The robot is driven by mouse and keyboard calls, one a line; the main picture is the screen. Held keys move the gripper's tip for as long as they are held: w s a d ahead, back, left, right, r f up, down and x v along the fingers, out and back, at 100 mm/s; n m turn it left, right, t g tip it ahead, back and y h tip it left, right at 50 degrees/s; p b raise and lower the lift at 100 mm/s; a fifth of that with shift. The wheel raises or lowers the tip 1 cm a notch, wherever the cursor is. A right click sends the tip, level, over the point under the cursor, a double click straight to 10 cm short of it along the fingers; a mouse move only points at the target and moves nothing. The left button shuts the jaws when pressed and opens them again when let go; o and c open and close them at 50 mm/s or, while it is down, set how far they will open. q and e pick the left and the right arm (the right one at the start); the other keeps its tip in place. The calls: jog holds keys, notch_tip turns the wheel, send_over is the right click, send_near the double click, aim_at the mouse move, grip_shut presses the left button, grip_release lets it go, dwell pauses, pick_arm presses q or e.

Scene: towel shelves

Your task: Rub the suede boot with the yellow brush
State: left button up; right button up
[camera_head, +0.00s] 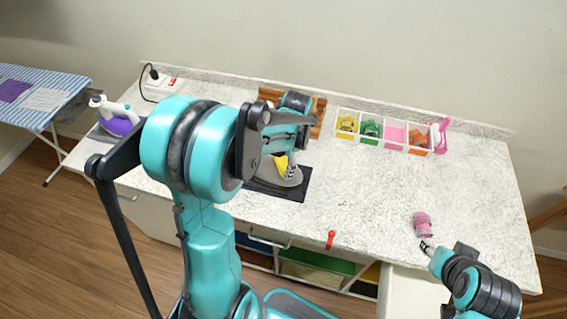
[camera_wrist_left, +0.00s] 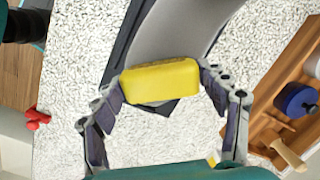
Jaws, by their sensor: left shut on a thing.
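The yellow brush (camera_wrist_left: 160,82) is a block held between the two fingers of my left gripper (camera_wrist_left: 162,90) in the left wrist view. In the head view the brush (camera_head: 280,166) shows partly behind my left gripper (camera_head: 289,170). The grey suede boot (camera_wrist_left: 180,32) lies just beyond the brush in the wrist view, and the brush overlaps its edge; I cannot tell whether they touch. In the head view the boot (camera_head: 292,181) is on a black mat (camera_head: 291,194), partly hidden by my arm. My right gripper (camera_head: 426,245) is near the counter's front right; its opening is unclear.
A divided white tray (camera_head: 411,151) with yellow, green, pink and orange contents stands at the back. A wooden rack (camera_head: 319,118) is behind the mat. A pink roll (camera_head: 423,224) lies near my right gripper. An iron (camera_head: 119,122) stands at left. The right middle counter is clear.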

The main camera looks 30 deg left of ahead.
pick_arm(q)
jog(key=shift+w+d+f, duration=0.2)
jog(key=shift+w+d, duration=0.15)
jog(key=shift+d, duration=0.35)
jog(key=shift+w+d, duration=0.15)
jog(key=shift+d, duration=0.6)
jog(key=shift+w+d+f+b, duration=0.2)
jog(key=shift+d+b, duration=0.15)
jog(key=shift+d, duration=0.4)
jog(key=shift+w+d+f+b, duration=0.15)
jog(key=shift+d+b, duration=0.15)
jog(key=shift+d, duration=0.4)
jog(key=shift+f, duration=0.2)
jog(key=shift+s+a+r, duration=0.1)
jog(key=shift+s+a, duration=0.15)
jog(key=shift+a, duration=0.55)
jog(key=shift+s+a+r, duration=0.1)
jog(key=shift+s+a, duration=0.1)
jog(key=shift+a, duration=0.55)
jog(key=shift+s+a+r, duration=0.15)
jog(key=shift+s+a, duration=0.05)
jog(key=shift+a, duration=0.55)
jog(key=shift+s+a+r, duration=0.15)
jog(key=shift+a, duration=0.6)
jog(key=shift+c, duration=0.5)
